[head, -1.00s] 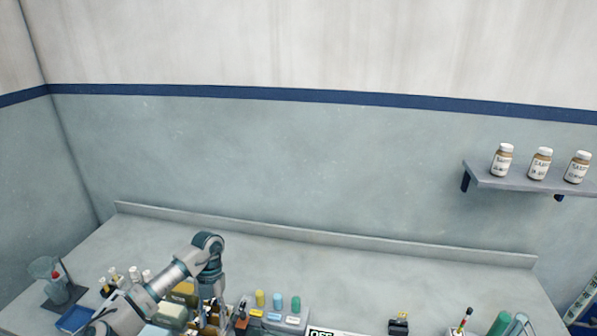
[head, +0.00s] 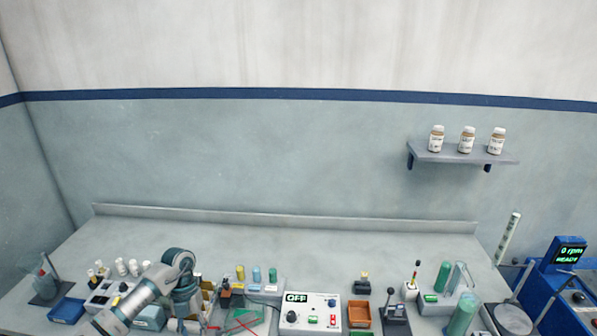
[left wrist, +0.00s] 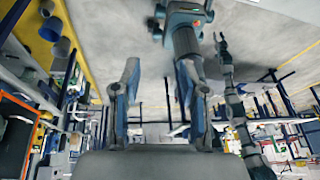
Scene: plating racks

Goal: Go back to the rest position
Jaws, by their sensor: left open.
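My left arm enters the head view from the lower left. It bends at a rounded joint (head: 178,262) and reaches down over the bench among the racks, its fingers not clear there. In the left wrist view my left gripper (left wrist: 158,75) has its two fingers well apart with nothing between them. That view is tilted and shows floor and parts of my own body behind the fingers.
The bench back (head: 300,235) is clear. Along the front stand a blue tray (head: 67,310), a control box reading OFF (head: 308,313), an orange tray (head: 360,313) and green cylinders (head: 442,276). A wall shelf (head: 462,157) holds three bottles. A blue machine (head: 545,285) stands at right.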

